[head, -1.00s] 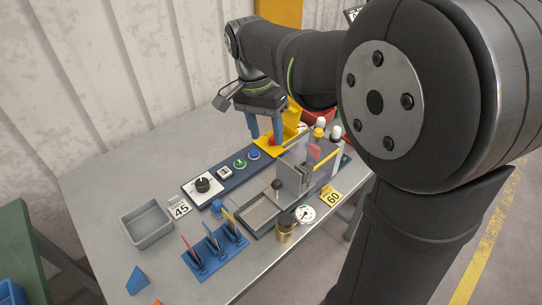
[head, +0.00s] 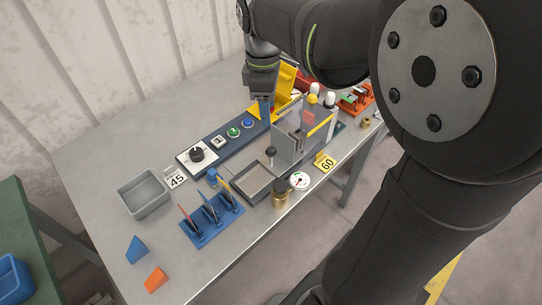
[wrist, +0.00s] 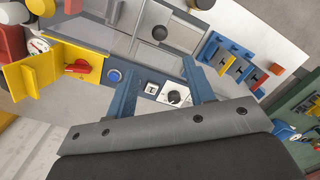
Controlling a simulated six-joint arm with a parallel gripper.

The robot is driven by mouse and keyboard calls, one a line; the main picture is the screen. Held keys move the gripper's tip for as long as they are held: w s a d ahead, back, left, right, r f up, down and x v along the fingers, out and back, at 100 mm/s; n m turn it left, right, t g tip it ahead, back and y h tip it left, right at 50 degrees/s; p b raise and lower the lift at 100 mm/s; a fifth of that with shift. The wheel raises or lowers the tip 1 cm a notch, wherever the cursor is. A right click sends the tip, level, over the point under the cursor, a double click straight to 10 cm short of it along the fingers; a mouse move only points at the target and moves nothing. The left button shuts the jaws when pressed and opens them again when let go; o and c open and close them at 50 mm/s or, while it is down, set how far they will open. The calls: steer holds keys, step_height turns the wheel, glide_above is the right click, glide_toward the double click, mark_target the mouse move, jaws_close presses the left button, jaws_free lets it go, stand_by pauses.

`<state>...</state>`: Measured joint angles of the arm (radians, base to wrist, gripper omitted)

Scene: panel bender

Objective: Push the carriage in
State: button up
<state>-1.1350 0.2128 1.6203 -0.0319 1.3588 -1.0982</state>
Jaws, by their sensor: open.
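The carriage (head: 252,183) is a grey flat tray on the bender's front side, with a black ball knob (head: 271,151) near the clear guard (head: 290,143). In the wrist view the carriage (wrist: 183,38) lies ahead of my fingers, with its round dark knob (wrist: 160,32) toward the left. My gripper (head: 265,108) hangs over the back edge of the control panel, beside the yellow part, and its blue fingers are seen nearly edge-on. In the wrist view my gripper (wrist: 160,75) is open and empty, its fingers wide apart and clear of the carriage.
The blue panel holds a black dial (head: 197,154) and buttons. A yellow guard (head: 284,80) stands behind. A blue tool rack (head: 212,221) and grey bin (head: 143,193) are left. Bare table lies at the back left.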

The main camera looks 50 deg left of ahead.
mark_target(271, 157)
steer(key=f+n, duration=0.3)
steer(key=f, duration=0.3)
steer(key=f+n, duration=0.4)
steer(key=f, duration=0.2)
steer(key=d+f+n, duration=0.1)
steer(key=f+n, duration=0.2)
steer(key=f, duration=0.3)
steer(key=shift+w+y, duration=0.1)
steer(key=shift+y, duration=0.2)
jaws_close()
